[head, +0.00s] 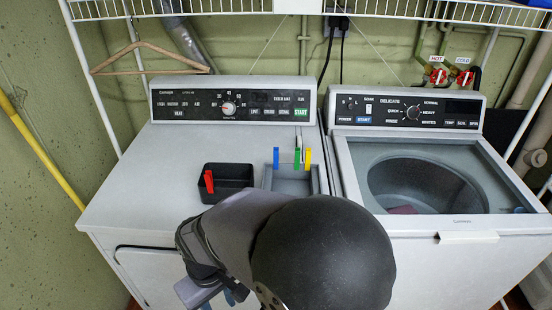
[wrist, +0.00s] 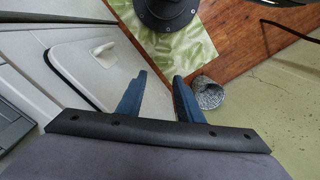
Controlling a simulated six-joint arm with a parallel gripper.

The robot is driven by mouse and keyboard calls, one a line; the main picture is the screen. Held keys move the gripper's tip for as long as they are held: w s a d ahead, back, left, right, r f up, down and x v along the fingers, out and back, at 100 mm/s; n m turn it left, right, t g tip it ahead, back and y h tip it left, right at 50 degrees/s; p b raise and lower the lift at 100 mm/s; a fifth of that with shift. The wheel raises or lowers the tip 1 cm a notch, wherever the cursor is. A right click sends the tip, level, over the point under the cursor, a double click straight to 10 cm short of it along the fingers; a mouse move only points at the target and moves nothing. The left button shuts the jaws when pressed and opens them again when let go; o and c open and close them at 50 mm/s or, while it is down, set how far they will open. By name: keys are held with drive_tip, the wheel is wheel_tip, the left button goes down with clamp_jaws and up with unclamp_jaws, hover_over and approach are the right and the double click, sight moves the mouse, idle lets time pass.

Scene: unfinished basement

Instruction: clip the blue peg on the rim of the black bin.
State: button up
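The blue peg (head: 276,157) stands upright on the far rim of the grey bin (head: 268,180), near its left corner. The black bin (head: 230,168) sits just left of the grey bin on the dryer top, with a red peg (head: 208,181) on its left side. My gripper (head: 218,300) is low in front of the dryer, well away from both bins and partly hidden by my arm. In the wrist view its two blue fingers (wrist: 160,88) are spread with nothing between them. The wrist view shows no peg and neither bin clearly.
A green peg (head: 297,157) and a yellow peg (head: 308,159) are also on the grey bin. The washer (head: 440,225) stands to the right. A wire shelf (head: 230,8) with a hanger (head: 150,58) is above. The dryer top is clear left of the black bin.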

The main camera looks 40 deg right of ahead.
drive_tip(key=w+d+r+n+y+p, duration=0.1)
drive_tip(key=w+d+r+n+p, duration=0.3)
drive_tip(key=w+d+r+p, duration=0.75)
drive_tip(key=w+d+r+n+p, duration=0.1)
drive_tip(key=w+d+r, duration=0.1)
drive_tip(key=d, duration=0.7)
drive_tip(key=w+d+r+n+t+y+p, duration=0.1)
drive_tip(key=w+d+r+n, duration=0.1)
drive_tip(key=d, duration=0.7)
drive_tip(key=w+d+r+n+t+p, duration=0.1)
drive_tip(key=w+d+r+n, duration=0.1)
drive_tip(key=d, duration=0.7)
wheel_tip(320, 180, up, 2)
drive_tip(key=shift+w+r, duration=0.25)
drive_tip(key=shift+w, duration=0.55)
drive_tip(key=shift+f, duration=0.1)
drive_tip(key=b, duration=0.5)
hover_over(276, 163)
drive_tip(key=d, duration=0.1)
drive_tip(key=f, duration=0.5)
drive_tip(key=shift+s+d+f, duration=0.1)
drive_tip(key=shift+d, duration=0.1)
drive_tip(key=shift+b+x, duration=0.9)
drive_tip(key=shift+x, duration=0.8)
drive_tip(key=shift+a, duration=0.1)
drive_tip(key=shift+c, duration=0.4)
